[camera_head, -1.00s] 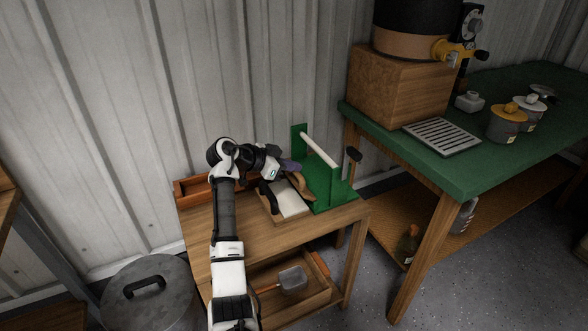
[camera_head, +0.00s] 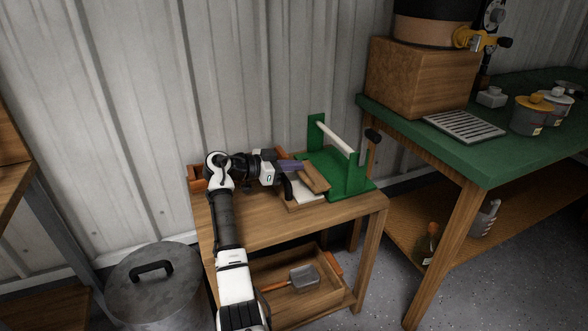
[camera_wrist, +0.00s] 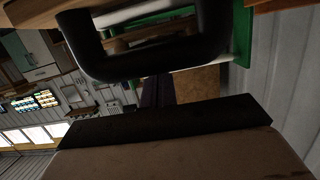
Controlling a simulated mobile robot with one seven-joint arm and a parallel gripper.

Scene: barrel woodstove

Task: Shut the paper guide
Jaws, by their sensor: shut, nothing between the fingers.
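A green stand (camera_head: 357,174) with a white roller (camera_head: 334,138) is on the small wooden table. A brown wooden flap (camera_head: 313,178), which looks like the paper guide, slants at the left of the stand. It partly covers a white sheet or pad (camera_head: 304,193) on a wooden base. My gripper (camera_head: 291,178) is shut and empty, close to the flap's left side; I cannot tell whether it touches. The wrist view shows a dark loop and a dark bar very close, with part of the green stand (camera_wrist: 243,40) beyond. The flap's hinge is hidden.
A lidded metal bin (camera_head: 152,290) stands at left. A green-topped bench (camera_head: 470,152) with a wooden block (camera_head: 415,80) is at right. The small table's front (camera_head: 270,227) is clear.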

